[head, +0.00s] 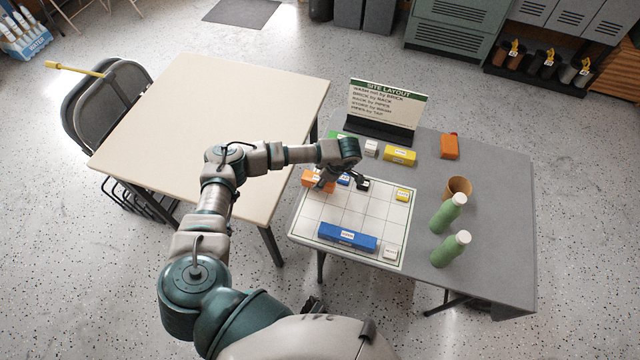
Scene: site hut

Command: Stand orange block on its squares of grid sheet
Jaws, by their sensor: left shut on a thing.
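The orange block (312,180) is at the far left corner of the white grid sheet (318,212), with a pale label on it. My left gripper (325,181) is over that corner and shut on the orange block. Its fingers hide part of the block, and I cannot tell whether the block touches the sheet. My right gripper is not in view.
Behind stand a layout sign (386,104) and another yellow block (399,155). Green bottles (447,214) and a cup (457,189) stand right.

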